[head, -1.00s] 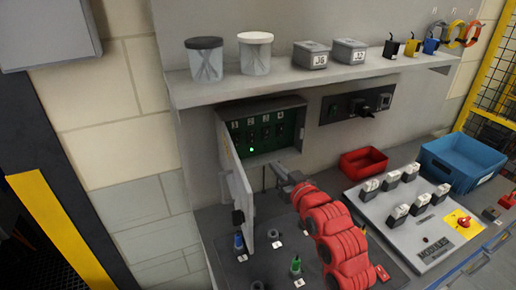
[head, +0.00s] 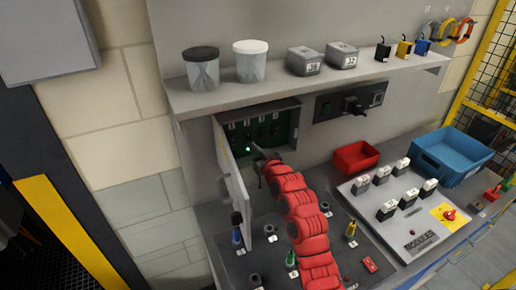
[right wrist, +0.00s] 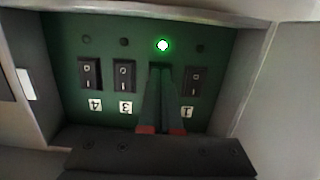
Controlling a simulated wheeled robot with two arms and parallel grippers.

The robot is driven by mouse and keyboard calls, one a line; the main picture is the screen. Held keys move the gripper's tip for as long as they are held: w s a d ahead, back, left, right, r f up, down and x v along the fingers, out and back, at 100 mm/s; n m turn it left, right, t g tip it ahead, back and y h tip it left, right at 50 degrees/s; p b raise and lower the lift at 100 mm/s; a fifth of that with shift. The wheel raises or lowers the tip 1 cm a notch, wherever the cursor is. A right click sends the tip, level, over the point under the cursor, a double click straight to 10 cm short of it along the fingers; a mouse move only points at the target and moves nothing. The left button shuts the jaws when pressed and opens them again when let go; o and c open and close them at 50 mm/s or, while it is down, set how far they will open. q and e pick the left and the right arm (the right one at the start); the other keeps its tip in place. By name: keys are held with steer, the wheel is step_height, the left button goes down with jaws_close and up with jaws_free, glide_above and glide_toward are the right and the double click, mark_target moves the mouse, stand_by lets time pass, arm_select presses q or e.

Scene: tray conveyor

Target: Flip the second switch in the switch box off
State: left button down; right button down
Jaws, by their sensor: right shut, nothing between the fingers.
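The switch box (head: 285,106) is open on the wall under the shelf, its door (head: 232,180) swung out to the left. In the right wrist view the green panel (right wrist: 62,62) appears upside down. Black rocker switches 4 (right wrist: 90,73), 3 (right wrist: 125,75) and 1 (right wrist: 197,78) show. The second switch is mostly hidden behind my right gripper (right wrist: 160,70). A lit green lamp (right wrist: 163,45) lines up with the second switch; the other lamps are dark. My right gripper (head: 259,151) is shut and empty, its tips at the second switch; contact is unclear.
The open door stands close to the left of my right arm. A socket panel (head: 350,102) is right of the box. A red bin (head: 356,158), a blue crate (head: 452,155) and a modules board (head: 405,205) stand on the bench. The shelf (head: 300,84) overhangs the box.

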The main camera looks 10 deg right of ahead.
steer(key=shift+w+a, duration=0.1)
steer(key=shift+w, duration=0.25)
steer(key=shift+w+f+b, duration=0.1)
steer(key=shift+f+b, duration=0.3)
steer(key=shift+b, duration=0.8)
steer(key=shift+r, duration=0.35)
steer(key=shift+f, duration=0.1)
